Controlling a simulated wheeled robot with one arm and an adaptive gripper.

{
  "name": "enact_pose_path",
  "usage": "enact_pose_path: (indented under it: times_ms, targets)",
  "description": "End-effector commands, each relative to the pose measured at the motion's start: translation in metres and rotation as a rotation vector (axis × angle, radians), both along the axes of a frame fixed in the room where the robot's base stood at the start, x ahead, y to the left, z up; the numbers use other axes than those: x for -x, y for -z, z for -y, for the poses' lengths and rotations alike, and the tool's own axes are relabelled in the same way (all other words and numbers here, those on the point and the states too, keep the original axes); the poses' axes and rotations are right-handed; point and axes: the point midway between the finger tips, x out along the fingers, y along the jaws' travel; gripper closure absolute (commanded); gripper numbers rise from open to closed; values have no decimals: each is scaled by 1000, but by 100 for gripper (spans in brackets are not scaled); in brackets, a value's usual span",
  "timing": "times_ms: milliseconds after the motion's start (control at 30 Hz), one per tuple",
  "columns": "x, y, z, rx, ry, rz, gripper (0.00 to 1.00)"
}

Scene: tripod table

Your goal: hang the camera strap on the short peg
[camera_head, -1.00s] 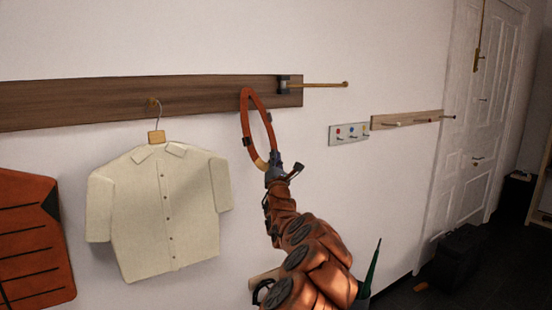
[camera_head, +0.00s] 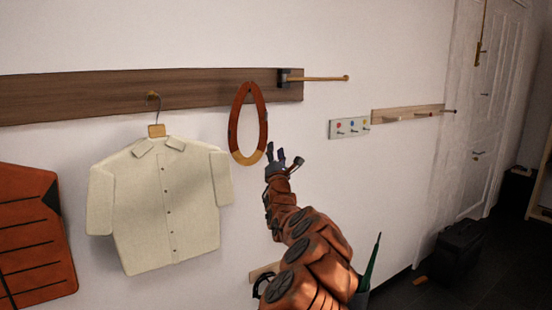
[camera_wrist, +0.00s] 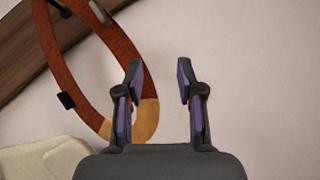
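The camera strap (camera_head: 236,130) is a red-brown loop with a tan section at its lower end. It hangs from the dark wooden board (camera_head: 200,92), near the board's right end; what holds its top is hidden behind the strap. The strap also shows in the wrist view (camera_wrist: 122,44). My gripper (camera_head: 283,156) is open and empty, just right of the strap's lower end and apart from it. In the wrist view its fingers (camera_wrist: 157,84) are spread, with bare wall between them.
A cream shirt (camera_head: 165,205) hangs from a peg left of the strap. A long rod (camera_head: 322,79) sticks out at the board's right end. An orange garment (camera_head: 30,238) is at left.

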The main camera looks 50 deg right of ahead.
Motion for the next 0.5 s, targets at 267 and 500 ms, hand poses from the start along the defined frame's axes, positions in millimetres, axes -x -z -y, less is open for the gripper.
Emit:
enact_pose_path:
  times_ms: [267,500]
  targets:
    - [13,12,-11,-7,-1,-2,62]
    - [29,23,-27,-4,0,0,62]
